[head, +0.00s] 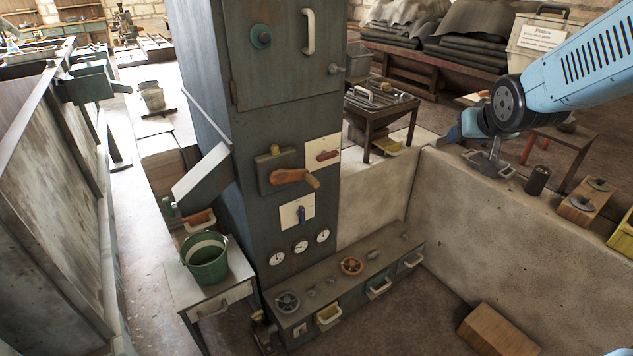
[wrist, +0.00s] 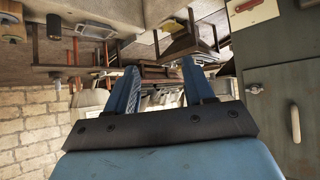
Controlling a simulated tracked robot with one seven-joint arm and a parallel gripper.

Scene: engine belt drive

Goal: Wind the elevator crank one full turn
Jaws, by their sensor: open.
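A crank (head: 290,177) with an orange-brown arm and grip sits on a dark box on the front of the tall grey-blue cabinet, its grip pointing right; I take it for the elevator crank. My gripper (head: 462,130) is in the head view at the right, above the low stone wall and well apart from the crank. In the wrist view its two blue fingers (wrist: 160,75) are spread with nothing between them. The crank does not show in the wrist view.
The cabinet (head: 285,80) has a white door handle (head: 308,32), and a plate with a red lever (head: 323,154) beside the crank. A green bucket (head: 205,258) stands left. The stone wall (head: 500,220) runs along the right.

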